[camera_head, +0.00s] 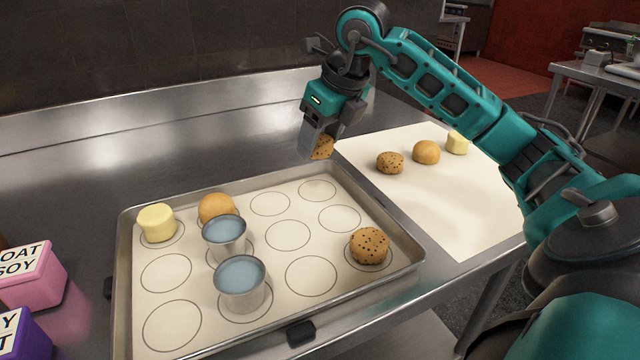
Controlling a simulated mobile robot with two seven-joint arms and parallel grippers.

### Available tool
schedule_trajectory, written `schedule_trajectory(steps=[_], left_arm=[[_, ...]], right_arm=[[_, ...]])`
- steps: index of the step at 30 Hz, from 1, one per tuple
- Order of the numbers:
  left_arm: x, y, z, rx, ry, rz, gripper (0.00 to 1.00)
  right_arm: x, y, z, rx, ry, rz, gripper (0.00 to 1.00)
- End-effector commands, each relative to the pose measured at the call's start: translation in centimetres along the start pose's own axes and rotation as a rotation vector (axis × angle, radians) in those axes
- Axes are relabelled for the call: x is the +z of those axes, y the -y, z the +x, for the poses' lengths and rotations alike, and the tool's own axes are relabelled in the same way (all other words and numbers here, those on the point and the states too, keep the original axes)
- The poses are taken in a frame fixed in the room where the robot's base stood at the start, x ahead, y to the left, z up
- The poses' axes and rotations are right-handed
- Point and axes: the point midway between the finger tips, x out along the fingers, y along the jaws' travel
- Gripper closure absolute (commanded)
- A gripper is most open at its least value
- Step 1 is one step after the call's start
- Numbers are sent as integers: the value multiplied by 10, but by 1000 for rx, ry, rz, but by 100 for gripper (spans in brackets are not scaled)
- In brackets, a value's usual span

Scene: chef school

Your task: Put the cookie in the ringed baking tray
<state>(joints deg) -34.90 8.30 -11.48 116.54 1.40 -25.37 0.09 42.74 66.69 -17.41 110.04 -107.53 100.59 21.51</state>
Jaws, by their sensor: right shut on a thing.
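My right gripper (318,146) is shut on a brown speckled cookie (323,147). It holds the cookie just beyond the far right corner of the ringed baking tray (421,262), and the gripper hides part of it. The tray is lined with a sheet printed with rings. On it are a pale yellow piece (156,223), a round golden bun (216,208), two metal cups (241,284) and another speckled cookie (369,246) in the near right ring. Several rings at the back and in the middle are bare. My left gripper is not in view.
A white sheet (450,205) right of the tray holds another speckled cookie (390,162), a golden bun (426,152) and a pale yellow piece (457,143). A pink box (40,284) and a purple box (30,338) stand left of the tray. The steel counter behind is clear.

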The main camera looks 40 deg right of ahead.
Motion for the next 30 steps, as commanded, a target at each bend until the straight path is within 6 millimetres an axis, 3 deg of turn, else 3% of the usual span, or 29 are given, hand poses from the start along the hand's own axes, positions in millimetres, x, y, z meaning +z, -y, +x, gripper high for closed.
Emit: schedule_trajectory(steps=[1, 3, 15, 29, 30], left_arm=[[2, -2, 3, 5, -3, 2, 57], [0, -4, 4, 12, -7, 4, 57], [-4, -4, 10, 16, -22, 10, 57], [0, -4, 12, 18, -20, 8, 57], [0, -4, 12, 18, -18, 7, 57]], right_arm=[[-6, 0, 14, -1, -4, 0, 71], [-11, 0, 24, 0, -2, -1, 71], [-27, 0, 65, 1, -1, 0, 71], [-30, 0, 74, 0, 2, 0, 71], [-30, 0, 73, 0, 2, 0, 40]])
